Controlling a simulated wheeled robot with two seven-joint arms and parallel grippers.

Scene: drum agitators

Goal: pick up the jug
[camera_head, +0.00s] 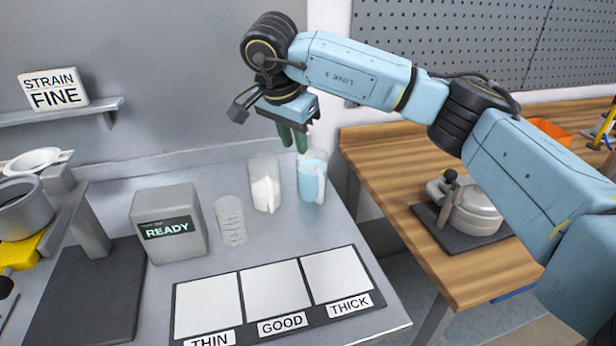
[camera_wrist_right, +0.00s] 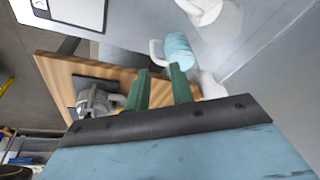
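The jug (camera_head: 312,180) is a clear vessel with light blue contents and a handle. It stands upright on the grey bench near its right edge, and in the wrist view the blue jug (camera_wrist_right: 180,48) shows beyond the fingertips with its handle to the left. My right gripper (camera_head: 293,140) has green fingers and hangs above and slightly left of the jug. In the wrist view the right gripper's fingers (camera_wrist_right: 160,70) are apart with nothing held between them. They appear not to touch the jug. My left gripper is in neither view.
A clear container with white contents (camera_head: 264,184) stands just left of the jug. A ribbed clear cup (camera_head: 231,221) and a grey READY box (camera_head: 168,226) stand further left. A THIN/GOOD/THICK board (camera_head: 277,328) lies in front. A wooden table (camera_head: 400,170) is at right.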

